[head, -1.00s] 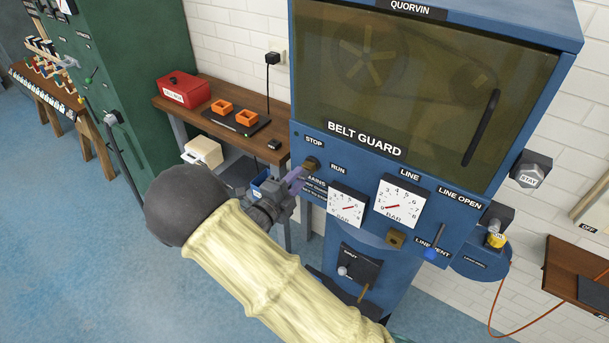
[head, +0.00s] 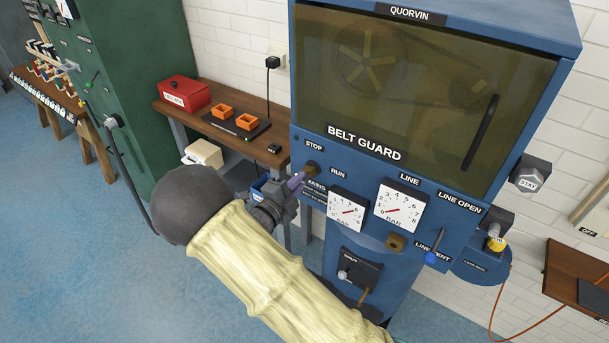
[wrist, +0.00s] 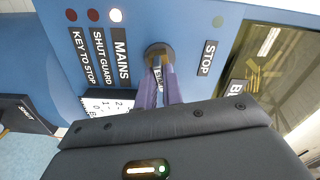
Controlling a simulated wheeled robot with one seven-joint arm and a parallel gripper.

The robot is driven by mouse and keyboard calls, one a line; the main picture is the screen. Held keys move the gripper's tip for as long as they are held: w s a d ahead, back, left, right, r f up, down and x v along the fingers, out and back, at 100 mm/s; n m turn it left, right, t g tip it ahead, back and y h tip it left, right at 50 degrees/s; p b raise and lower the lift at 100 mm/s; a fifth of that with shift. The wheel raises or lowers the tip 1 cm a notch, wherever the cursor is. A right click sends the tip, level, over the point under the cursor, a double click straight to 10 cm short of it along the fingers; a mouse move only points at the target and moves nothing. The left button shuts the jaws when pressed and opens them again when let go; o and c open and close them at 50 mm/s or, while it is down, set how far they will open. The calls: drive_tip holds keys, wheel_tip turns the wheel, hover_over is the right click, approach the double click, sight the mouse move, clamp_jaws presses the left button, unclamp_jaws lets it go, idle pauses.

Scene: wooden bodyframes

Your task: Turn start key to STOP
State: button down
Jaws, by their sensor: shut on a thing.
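In the wrist view my gripper (wrist: 158,82) is closed on the key's narrow metal grip. The fingers hide most of the key, so I cannot tell its exact angle.
The belt guard (head: 430,100) above is shut. Two gauges (head: 347,210) sit right of the switch. In the wrist view, a white lamp (wrist: 115,15) is by MAINS; dark red lamps (wrist: 82,15) are by SHUT GUARD and KEY TO STOP. A wooden bench (head: 225,105) stands left.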

drive_tip(key=shift+n+p, duration=2.1)
drive_tip(key=shift+n, duration=1.9)
drive_tip(key=n+p, duration=0.3)
drive_tip(key=n, duration=0.3)
drive_tip(key=shift+p, duration=0.3)
drive_tip(key=c, duration=1.5)
unclamp_jaws()
drive_tip(key=shift+n, duration=0.3)
drive_tip(key=shift+o, duration=0.2)
drive_tip(key=shift+s, duration=0.1)
